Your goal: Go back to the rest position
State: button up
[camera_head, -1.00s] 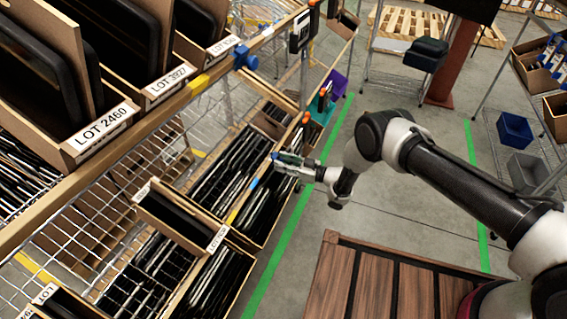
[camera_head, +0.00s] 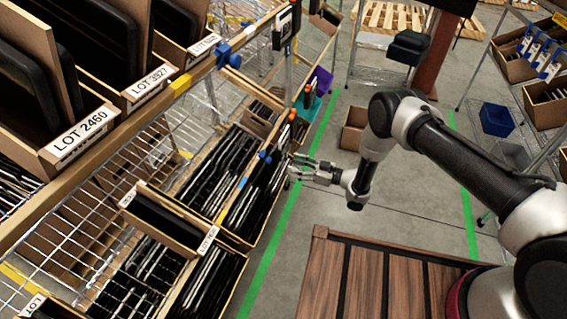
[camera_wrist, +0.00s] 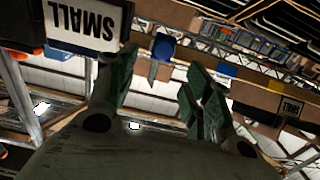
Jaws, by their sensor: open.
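My gripper (camera_head: 297,168) is open and empty in the head view. It is above the aisle floor, just right of the lower cartons on the rack. My arm reaches in from the right side of the picture. In the wrist view my gripper's two greenish fingers (camera_wrist: 156,98) are apart with nothing between them. Beyond them are the rack, a blue clip and a label reading SMALL (camera_wrist: 85,20).
The wire rack with tilted cartons (camera_head: 205,240) of dark flat items fills the left. A slatted wooden surface (camera_head: 385,285) is at the bottom. A cardboard box (camera_head: 353,128) is on the floor behind my arm. Blue bin (camera_head: 497,119) stands right. Grey floor is open between.

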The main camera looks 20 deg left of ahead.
jog(key=shift+s+d, duration=0.1)
jog(key=shift+d, duration=0.8)
